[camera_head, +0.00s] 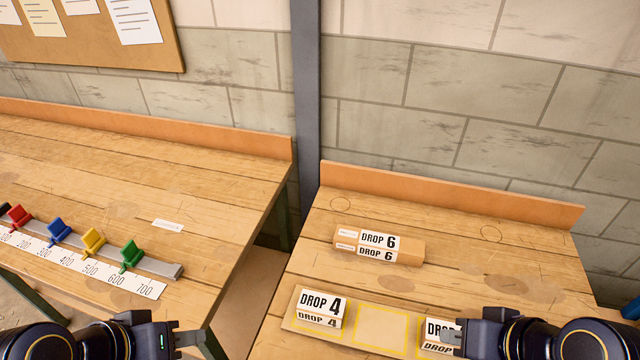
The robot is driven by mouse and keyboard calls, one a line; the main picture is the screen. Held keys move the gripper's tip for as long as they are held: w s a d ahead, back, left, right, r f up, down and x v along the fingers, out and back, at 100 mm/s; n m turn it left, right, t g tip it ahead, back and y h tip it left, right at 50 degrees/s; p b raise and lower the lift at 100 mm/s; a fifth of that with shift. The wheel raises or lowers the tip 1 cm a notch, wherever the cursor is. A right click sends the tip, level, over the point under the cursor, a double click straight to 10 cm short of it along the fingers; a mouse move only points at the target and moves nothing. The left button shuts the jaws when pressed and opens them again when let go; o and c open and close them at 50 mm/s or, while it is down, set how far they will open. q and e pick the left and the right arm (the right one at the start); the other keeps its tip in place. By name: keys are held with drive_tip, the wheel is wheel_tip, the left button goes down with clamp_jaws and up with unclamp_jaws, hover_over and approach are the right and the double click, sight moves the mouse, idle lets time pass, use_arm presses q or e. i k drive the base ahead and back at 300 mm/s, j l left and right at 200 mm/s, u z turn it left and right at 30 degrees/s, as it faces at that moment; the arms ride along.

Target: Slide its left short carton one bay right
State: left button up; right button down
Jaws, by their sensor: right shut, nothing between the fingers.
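A short white-labelled carton marked DROP 4 (320,308) stands in the left bay of a shallow wooden board (293,322) with yellow bay outlines. The middle bay (382,327) is empty. A second short carton (436,348), its label beginning DROP, stands in the right bay and is partly hidden by my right gripper. My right gripper (450,337) is shut with nothing held, in front of or against that right carton; I cannot tell whether they touch. My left gripper (192,338) is at the bottom left, apart from the cartons; its finger gap is not clear.
A longer carton marked DROP 6 (378,246) lies behind the board. A left bench (110,165) holds a numbered scale (85,262) with coloured sliders. A gap and a grey post (306,90) separate the benches. Bare wood surrounds the board's back side.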

sight(315, 307)
drive_tip(key=u, duration=0.35)
drive_tip(key=k+l+u, duration=0.15)
drive_tip(key=u, duration=0.3)
drive_tip(key=k+l+u, duration=0.15)
drive_tip(key=u, duration=0.3)
drive_tip(key=k+u, duration=0.25)
drive_tip(key=u, duration=0.2)
